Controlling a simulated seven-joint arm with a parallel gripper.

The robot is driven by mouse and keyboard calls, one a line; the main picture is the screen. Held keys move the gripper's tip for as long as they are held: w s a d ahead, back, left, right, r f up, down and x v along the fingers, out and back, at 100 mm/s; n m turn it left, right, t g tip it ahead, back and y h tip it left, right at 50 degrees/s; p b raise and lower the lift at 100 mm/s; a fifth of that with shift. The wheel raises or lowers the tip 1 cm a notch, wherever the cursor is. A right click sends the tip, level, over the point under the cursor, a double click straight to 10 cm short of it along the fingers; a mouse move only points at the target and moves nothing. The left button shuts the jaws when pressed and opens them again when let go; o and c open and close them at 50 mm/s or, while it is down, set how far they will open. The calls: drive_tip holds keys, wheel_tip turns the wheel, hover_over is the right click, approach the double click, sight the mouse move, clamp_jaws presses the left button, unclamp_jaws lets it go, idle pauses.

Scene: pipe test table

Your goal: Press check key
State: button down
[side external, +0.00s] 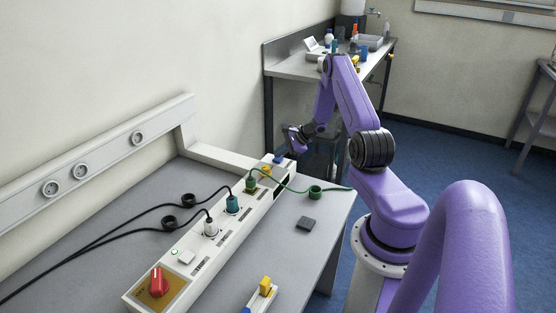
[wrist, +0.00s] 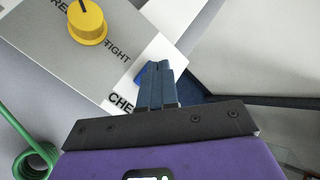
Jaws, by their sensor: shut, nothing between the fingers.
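The check key is a blue key on a white plate at the end of a grey panel lettered "CHE…" in the wrist view. Only a small blue part of the key (wrist: 141,77) shows beside my fingers, which hide the rest. My gripper (wrist: 158,66) is shut and empty, its tips over the key; I cannot tell whether they touch it. In the side view the blue key (side external: 278,158) sits at the far end of the long white strip (side external: 225,231). My gripper (side external: 291,150) is small there, just right of the key.
A yellow knob (wrist: 87,24) with "TIGHT" lettering is beside the key. A green coiled cable (wrist: 35,160) lies near the panel. The strip holds plugs and a red rotary switch (side external: 157,282). A dark block (side external: 306,223) lies on the grey table.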

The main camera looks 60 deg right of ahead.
sight(280, 159)
drive_tip(key=shift+f, duration=0.4)
idle(0.6)
drive_tip(key=shift+r, duration=0.85)
drive_tip(key=shift+r, duration=2.45)
